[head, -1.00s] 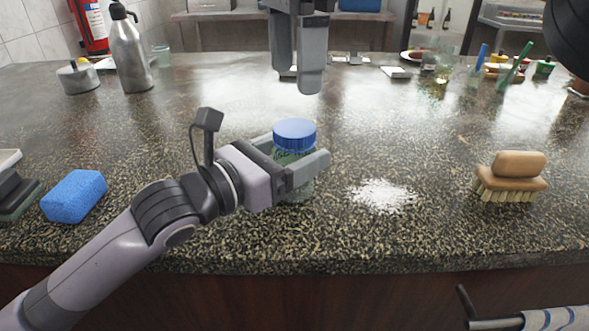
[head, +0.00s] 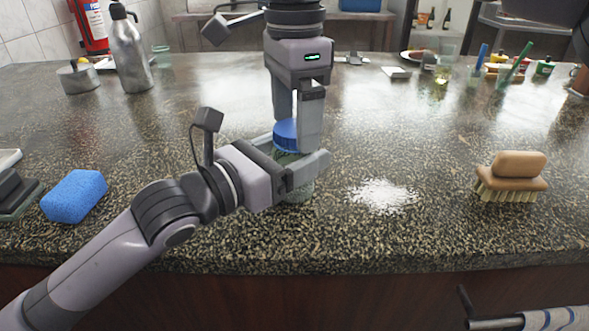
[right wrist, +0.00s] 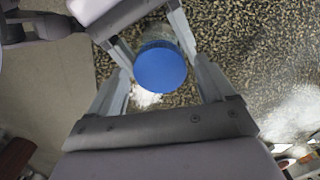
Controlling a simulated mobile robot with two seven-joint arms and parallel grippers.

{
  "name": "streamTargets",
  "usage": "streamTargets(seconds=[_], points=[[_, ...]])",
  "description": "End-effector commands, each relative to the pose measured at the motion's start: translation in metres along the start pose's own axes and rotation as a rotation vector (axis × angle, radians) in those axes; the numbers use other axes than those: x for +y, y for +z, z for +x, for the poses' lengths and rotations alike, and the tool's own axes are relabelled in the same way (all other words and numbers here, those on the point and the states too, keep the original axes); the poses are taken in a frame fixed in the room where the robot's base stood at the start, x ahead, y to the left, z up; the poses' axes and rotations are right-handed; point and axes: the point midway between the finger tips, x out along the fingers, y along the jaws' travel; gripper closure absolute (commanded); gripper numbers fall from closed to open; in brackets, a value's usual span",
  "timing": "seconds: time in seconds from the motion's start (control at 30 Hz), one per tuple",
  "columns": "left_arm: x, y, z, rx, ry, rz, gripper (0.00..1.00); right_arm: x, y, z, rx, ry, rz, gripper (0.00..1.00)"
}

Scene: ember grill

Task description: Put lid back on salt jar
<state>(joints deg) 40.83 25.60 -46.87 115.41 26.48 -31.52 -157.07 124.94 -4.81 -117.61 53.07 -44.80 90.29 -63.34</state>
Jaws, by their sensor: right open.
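The salt jar (head: 298,186) stands upright on the counter with the blue lid (head: 284,135) on its top. In the right wrist view the round blue lid (right wrist: 160,68) covers most of the jar, and a little of the jar's clear side (right wrist: 158,32) shows. My left gripper (head: 296,156) has its fingers on both sides of the jar's body and appears shut on it. My right gripper (head: 297,142) points down from above, open, with a finger on each side of the lid. Its fingers partly hide the lid in the head view.
Spilled salt (head: 384,195) lies on the counter right of the jar. A wooden brush (head: 512,172) is farther right and a blue sponge (head: 75,196) is at left. A metal bottle (head: 130,52) and small pot (head: 78,78) stand at the back left.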

Motion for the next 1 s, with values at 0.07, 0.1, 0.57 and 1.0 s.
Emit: streamTargets(seconds=[0.07,0.1,0.57,1.0], points=[[0.0001,-0.0001,0.0000,0.000,0.000,0.000,1.00,0.0001,-0.0001,0.0030,0.000,0.000,0.001,0.18],[0.0001,-0.0001,0.0000,0.000,0.000,0.000,1.00,0.0001,-0.0002,0.0035,-0.001,0.000,0.001,0.18],[0.0001,-0.0001,0.0000,0.000,0.000,0.000,1.00,0.0000,-0.0002,0.0034,-0.001,0.000,0.001,0.75],[0.0000,-0.0001,0.0000,0.000,0.000,0.000,1.00,0.0001,-0.0003,0.0035,-0.002,0.000,0.323,0.75]])
